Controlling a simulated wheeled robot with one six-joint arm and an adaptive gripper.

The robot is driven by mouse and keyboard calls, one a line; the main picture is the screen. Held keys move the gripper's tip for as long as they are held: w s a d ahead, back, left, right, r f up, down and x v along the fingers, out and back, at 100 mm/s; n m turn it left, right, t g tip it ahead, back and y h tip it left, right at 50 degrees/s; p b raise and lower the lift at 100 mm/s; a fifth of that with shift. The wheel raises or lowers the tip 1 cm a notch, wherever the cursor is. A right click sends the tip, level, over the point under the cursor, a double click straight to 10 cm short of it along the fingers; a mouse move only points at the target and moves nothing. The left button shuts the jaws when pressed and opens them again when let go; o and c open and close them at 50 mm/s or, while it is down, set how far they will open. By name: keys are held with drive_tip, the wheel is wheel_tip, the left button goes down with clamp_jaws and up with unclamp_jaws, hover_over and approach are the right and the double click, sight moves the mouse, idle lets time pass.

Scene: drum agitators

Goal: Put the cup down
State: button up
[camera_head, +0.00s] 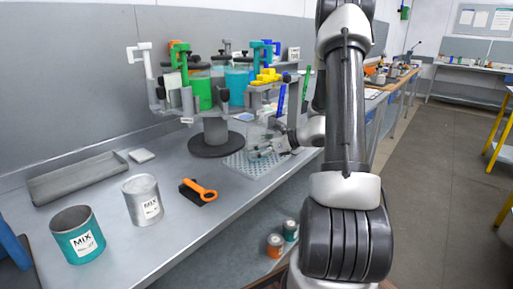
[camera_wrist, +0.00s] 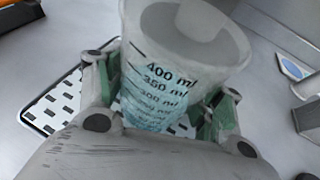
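The cup is a clear measuring cup with millilitre marks and a bluish lower part, seen large in the wrist view (camera_wrist: 165,85) and small in the head view (camera_head: 256,133). My gripper (camera_head: 262,150) is around it from the right, with a green-padded finger on each side in the wrist view (camera_wrist: 160,105). The fingers appear closed on the cup's lower part. The cup looks roughly upright, over or on a white perforated drip tray (camera_head: 240,166), which also shows in the wrist view (camera_wrist: 42,121). I cannot tell whether its base touches the tray.
A drum agitator stand with a round dark base (camera_head: 216,146) and coloured taps is just left of the tray. Left on the bench are a teal MIX can (camera_head: 78,236), a grey MIX can (camera_head: 143,200), an orange-handled scraper (camera_head: 198,191) and a long grey tray (camera_head: 77,179).

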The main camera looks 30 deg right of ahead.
drive_tip(key=shift+o, duration=1)
drive_tip(key=shift+s+d+r, duration=0.15)
drive_tip(key=shift+r, duration=0.1)
drive_tip(key=v, duration=1.1)
drive_tip(key=s+a+r+n+g+h, duration=0.1)
drive_tip(key=s+a+r+n+g, duration=0.25)
drive_tip(key=s+a+n, duration=0.35)
drive_tip(key=s+a+r+n+g, duration=0.3)
drive_tip(key=s+a+n+g, duration=0.15)
drive_tip(key=a+n, duration=0.3)
drive_tip(key=s+r+n+t+h, duration=0.1)
drive_tip(key=s+r+n+h, duration=0.1)
drive_tip(key=s+n, duration=0.3)
drive_tip(key=s+r+n+h, duration=0.3)
drive_tip(key=s+n+h, duration=0.2)
drive_tip(key=n, duration=0.4)
drive_tip(key=shift+s+d+t, duration=0.4)
drive_tip(key=shift+s, duration=0.15)
